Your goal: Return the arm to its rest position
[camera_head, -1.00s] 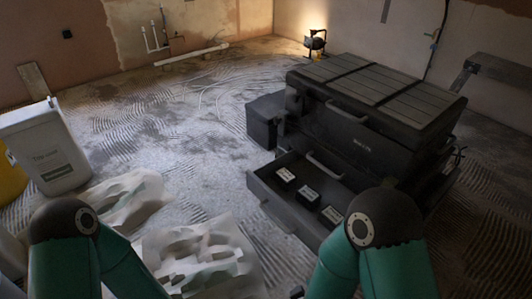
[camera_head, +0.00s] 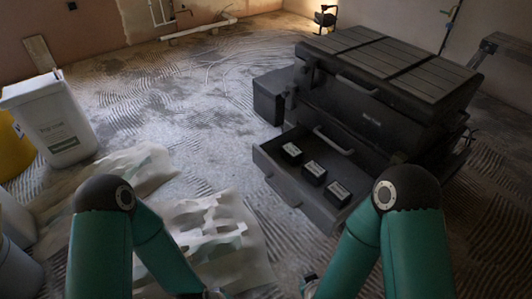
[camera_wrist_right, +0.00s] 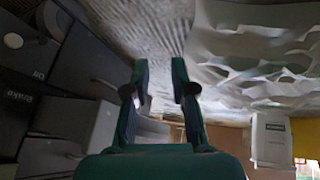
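My two green arms with dark joints reach in from the bottom of the head view. My right gripper (camera_wrist_right: 161,84) shows in the right wrist view with its two fingers apart and nothing between them. In the head view only a dark bit of it (camera_head: 308,284) shows near the bottom edge, left of the right forearm. My left gripper (camera_head: 213,294) is mostly cut off at the bottom edge, so its fingers are hidden. Neither arm visibly touches anything in the room.
A black tool chest (camera_head: 375,115) stands at right. Its open drawer (camera_head: 283,187) holds three dark labelled boxes (camera_head: 314,171). A crumpled pale sheet (camera_head: 240,265) lies on the floor between my arms. A white bucket (camera_head: 60,125) stands at left. The middle floor is clear.

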